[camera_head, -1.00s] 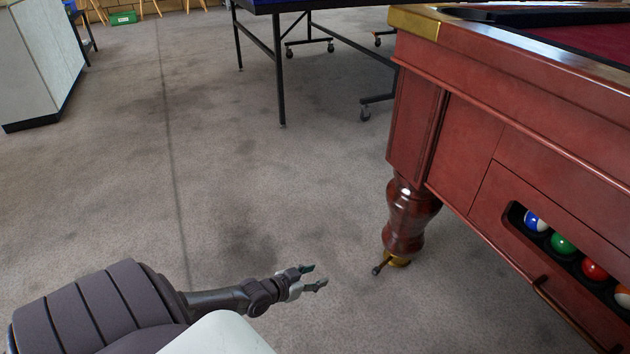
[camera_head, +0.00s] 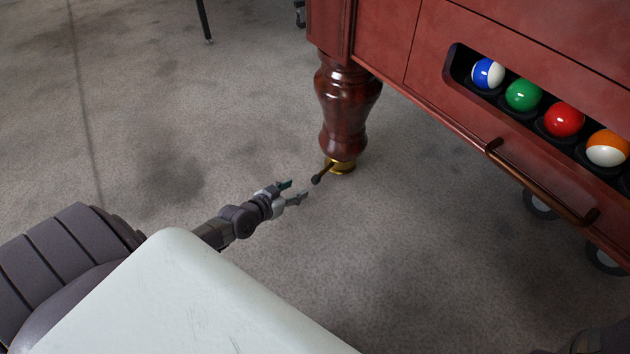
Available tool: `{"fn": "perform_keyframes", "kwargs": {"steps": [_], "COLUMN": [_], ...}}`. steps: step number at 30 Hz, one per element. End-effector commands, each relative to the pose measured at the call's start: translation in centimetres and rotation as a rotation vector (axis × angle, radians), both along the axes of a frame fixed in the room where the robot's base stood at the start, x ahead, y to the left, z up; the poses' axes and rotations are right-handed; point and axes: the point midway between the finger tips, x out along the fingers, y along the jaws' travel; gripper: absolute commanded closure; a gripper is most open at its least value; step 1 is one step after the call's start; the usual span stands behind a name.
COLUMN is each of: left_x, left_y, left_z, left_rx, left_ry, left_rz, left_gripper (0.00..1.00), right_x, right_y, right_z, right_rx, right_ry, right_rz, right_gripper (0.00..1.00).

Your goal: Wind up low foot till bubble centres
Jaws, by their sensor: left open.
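The pool table's turned wooden leg (camera_head: 345,110) stands on a brass foot (camera_head: 343,167) on the carpet. A short dark lever with a round knob (camera_head: 317,180) sticks out from the foot toward the lower left. My left gripper (camera_head: 293,191) is open and empty. In the picture its fingertips are just left of the knob, with a small gap between. I cannot tell whether they are at the same depth. No bubble level shows in this view. My right gripper is not in view.
The pool table's red-brown side (camera_head: 430,60) overhangs at the right. It has a ball tray with coloured balls (camera_head: 522,95) and a bar handle (camera_head: 540,185). Wheels (camera_head: 541,203) show beneath. The grey carpet (camera_head: 400,260) around the leg is clear.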

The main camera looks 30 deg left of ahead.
Motion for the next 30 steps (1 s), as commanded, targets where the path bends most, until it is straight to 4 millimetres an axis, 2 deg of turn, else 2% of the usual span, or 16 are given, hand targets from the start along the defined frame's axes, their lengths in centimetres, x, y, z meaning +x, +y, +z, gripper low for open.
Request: {"fn": "perform_keyframes", "kwargs": {"steps": [1,3,12,18,26,27,30], "left_x": [1.2,2.6,7.5,8.8,8.9,8.9,8.9], "left_y": [-0.1,-0.2,-0.6,-0.7,-0.7,-0.7,-0.7], "left_z": [-1.1,-1.8,-3.5,-3.8,-3.7,-3.7,-3.7], "left_rx": [-0.004,-0.004,-0.003,-0.001,-0.001,-0.001,-0.001], "left_ry": [-0.005,-0.004,-0.002,0.000,0.001,0.001,0.001], "left_rz": [0.002,0.002,0.001,-0.001,-0.001,-0.001,-0.001], "left_gripper": [0.50,0.50,0.50,0.50,0.50,0.52,0.68], "right_x": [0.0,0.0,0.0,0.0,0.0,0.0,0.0], "right_y": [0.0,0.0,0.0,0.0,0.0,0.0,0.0], "right_z": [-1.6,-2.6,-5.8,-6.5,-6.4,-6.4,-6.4], "right_rx": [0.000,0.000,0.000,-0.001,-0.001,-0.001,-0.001], "right_ry": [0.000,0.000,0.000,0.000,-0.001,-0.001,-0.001], "right_rz": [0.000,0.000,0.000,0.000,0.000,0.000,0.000], "right_gripper": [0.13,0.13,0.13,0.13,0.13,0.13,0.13]}}
